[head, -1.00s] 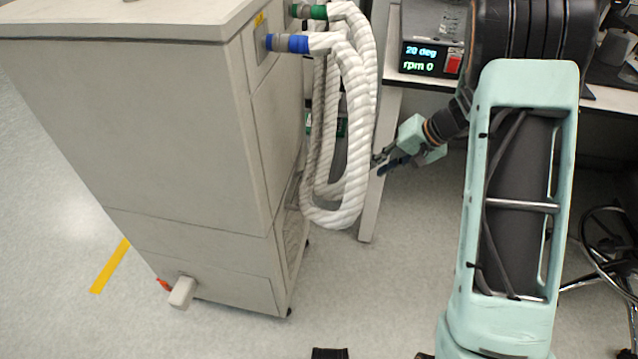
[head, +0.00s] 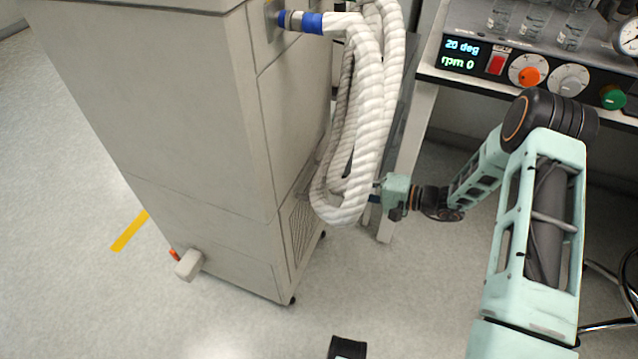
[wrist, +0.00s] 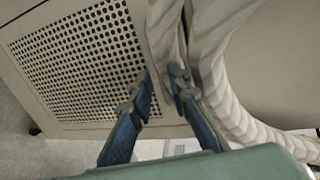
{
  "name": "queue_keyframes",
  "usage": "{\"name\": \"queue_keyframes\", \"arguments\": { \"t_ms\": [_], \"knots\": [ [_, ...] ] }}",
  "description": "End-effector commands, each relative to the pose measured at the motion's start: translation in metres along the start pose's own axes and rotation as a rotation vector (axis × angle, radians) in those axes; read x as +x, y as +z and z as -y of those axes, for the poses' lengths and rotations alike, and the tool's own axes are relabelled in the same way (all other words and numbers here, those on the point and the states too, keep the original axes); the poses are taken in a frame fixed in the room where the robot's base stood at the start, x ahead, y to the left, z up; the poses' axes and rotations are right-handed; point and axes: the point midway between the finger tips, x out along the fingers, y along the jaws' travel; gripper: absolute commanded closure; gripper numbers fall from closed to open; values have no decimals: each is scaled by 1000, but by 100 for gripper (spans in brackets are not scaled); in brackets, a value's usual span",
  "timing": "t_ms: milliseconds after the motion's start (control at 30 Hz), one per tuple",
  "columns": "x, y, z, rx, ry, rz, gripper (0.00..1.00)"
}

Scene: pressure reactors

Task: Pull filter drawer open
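The grey cabinet (head: 190,110) stands at the left in the head view. A perforated panel (head: 300,230) is low on its right side and fills the upper left of the wrist view (wrist: 75,65). I cannot tell for certain whether this panel is the filter drawer's front; no handle shows clearly. My gripper (head: 373,198) is beside the cabinet's right side, its fingers partly hidden by the white hoses. In the wrist view, its blue fingers (wrist: 163,90) are apart, with nothing visibly held between them. They point toward the panel's right edge and a hose.
Thick white hoses (head: 365,120) hang in loops between the cabinet and my gripper, close to the fingers. A bench with a control panel (head: 540,72) stands at the right. A grey fitting (head: 188,265) sticks out low on the cabinet. The floor in front is clear.

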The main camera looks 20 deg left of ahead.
Motion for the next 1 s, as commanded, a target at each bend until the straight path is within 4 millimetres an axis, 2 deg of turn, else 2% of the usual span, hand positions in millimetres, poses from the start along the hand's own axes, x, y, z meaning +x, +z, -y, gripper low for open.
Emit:
{"name": "queue_keyframes", "arguments": {
  "t_ms": [33,200,400,767,933,1000],
  "knots": [
    [12,1,-2,-1,0,4,83],
    [42,2,-2,0,2,4,83],
    [64,0,-2,0,3,1,83],
    [69,0,-1,1,3,0,83],
    [69,0,-1,1,3,0,100],
    [69,0,-1,1,3,0,100]
  ]
}}
